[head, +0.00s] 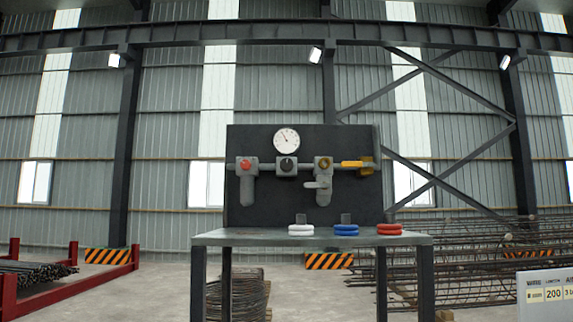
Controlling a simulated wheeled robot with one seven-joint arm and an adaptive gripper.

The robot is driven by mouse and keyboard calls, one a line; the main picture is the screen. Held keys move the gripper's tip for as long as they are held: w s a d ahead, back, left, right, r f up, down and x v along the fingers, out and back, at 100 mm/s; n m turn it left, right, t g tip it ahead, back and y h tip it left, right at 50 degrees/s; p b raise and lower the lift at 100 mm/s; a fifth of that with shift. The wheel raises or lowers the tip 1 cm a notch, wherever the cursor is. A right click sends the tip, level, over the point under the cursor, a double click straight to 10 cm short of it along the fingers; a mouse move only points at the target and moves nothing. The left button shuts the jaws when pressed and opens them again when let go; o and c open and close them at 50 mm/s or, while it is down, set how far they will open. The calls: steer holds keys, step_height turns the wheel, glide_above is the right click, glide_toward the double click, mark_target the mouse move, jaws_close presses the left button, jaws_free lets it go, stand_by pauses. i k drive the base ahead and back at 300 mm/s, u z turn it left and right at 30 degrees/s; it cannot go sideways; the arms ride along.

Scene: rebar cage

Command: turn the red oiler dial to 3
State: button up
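The red oiler dial (246,164) is a small round knob at the left end of a pipe row on a dark upright panel (260,205). It sits on a grey body with a grey bowl (247,190) hanging below. The dial is too small for me to read its numbers or its setting. My gripper is not in view, and nothing is seen touching the dial.
Right of the dial are a black knob (287,164), a brass-coloured knob (323,162) and a yellow lever (352,164); a gauge (286,140) is above. White (301,230), blue (346,230) and red rings (389,229) lie on the table (250,237). Its front left is clear.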

mark_target(245, 165)
steer(key=z, duration=0.35)
steer(key=k, duration=0.4)
steer(key=u, duration=0.2)
steer(key=i, duration=1.2)
steer(key=u, duration=0.15)
